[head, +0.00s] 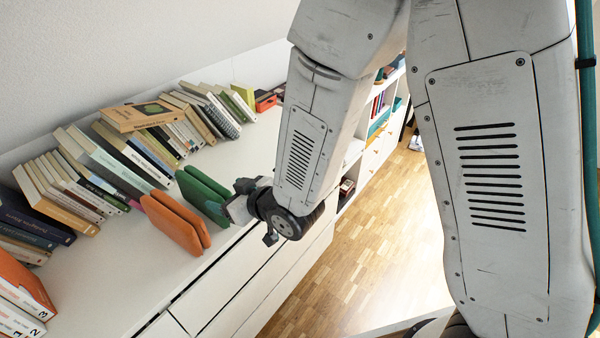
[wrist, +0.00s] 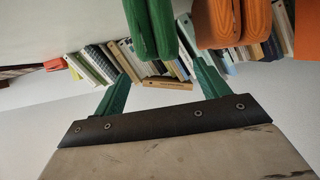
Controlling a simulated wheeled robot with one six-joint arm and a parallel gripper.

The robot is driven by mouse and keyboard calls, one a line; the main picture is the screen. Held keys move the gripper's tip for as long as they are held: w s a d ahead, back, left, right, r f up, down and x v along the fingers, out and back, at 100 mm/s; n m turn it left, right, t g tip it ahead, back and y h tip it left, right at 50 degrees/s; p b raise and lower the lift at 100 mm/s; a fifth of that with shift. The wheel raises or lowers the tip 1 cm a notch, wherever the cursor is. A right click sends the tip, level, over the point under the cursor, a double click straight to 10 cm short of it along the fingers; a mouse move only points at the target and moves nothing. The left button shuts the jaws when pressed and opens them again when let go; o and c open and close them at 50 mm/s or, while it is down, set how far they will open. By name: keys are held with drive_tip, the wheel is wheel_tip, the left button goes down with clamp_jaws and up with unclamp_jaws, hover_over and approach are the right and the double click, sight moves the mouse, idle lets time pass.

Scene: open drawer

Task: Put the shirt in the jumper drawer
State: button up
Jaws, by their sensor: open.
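Two folded cloth-like items stand on the white cabinet top near its front edge: an orange one (head: 172,224) and a green one (head: 203,190). I cannot tell for certain which is the shirt. In the head view my gripper (head: 232,209) is at the green item's right end; its fingertips are hard to make out. In the wrist view my gripper (wrist: 160,70) is open, with green fingers spread and nothing clearly between them. The green item (wrist: 150,25) is just ahead of the gap, and the orange item (wrist: 233,22) is to its right. No drawer is identifiable as the jumper drawer.
Rows of books (head: 130,160) lean along the wall behind the folded items. White drawer fronts (head: 235,285) run below the cabinet top (head: 105,280); a dark gap shows near the lower left. Shelves stand farther right. The wooden floor (head: 370,235) beside the cabinet looks clear.

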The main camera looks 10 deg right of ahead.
drive_tip(key=s+d+r+m+g+h, duration=0.2)
drive_tip(key=d+r+h, duration=0.3)
drive_tip(key=d, duration=0.5)
drive_tip(key=s+d+r+m+g+h, duration=0.1)
drive_tip(key=d+r+m+h, duration=0.1)
drive_tip(key=d+r, duration=0.6)
drive_tip(key=s+d+r+m+g+h, duration=0.1)
drive_tip(key=s+d+r+m+g, duration=0.1)
drive_tip(key=s+d, duration=0.7)
drive_tip(key=shift+s+d+r+m+g+h, duration=0.3)
drive_tip(key=shift+s+r+g, duration=0.2)
drive_tip(key=shift+s+g, duration=0.25)
drive_tip(key=shift+o, duration=0.5)
drive_tip(key=s+d+r+m+g, duration=0.1)
drive_tip(key=s+d+r+g, duration=0.1)
drive_tip(key=s, duration=0.9)
drive_tip(key=shift+d+r+g, duration=0.35)
drive_tip(key=shift+d+r, duration=0.1)
drive_tip(key=shift+r, duration=0.05)
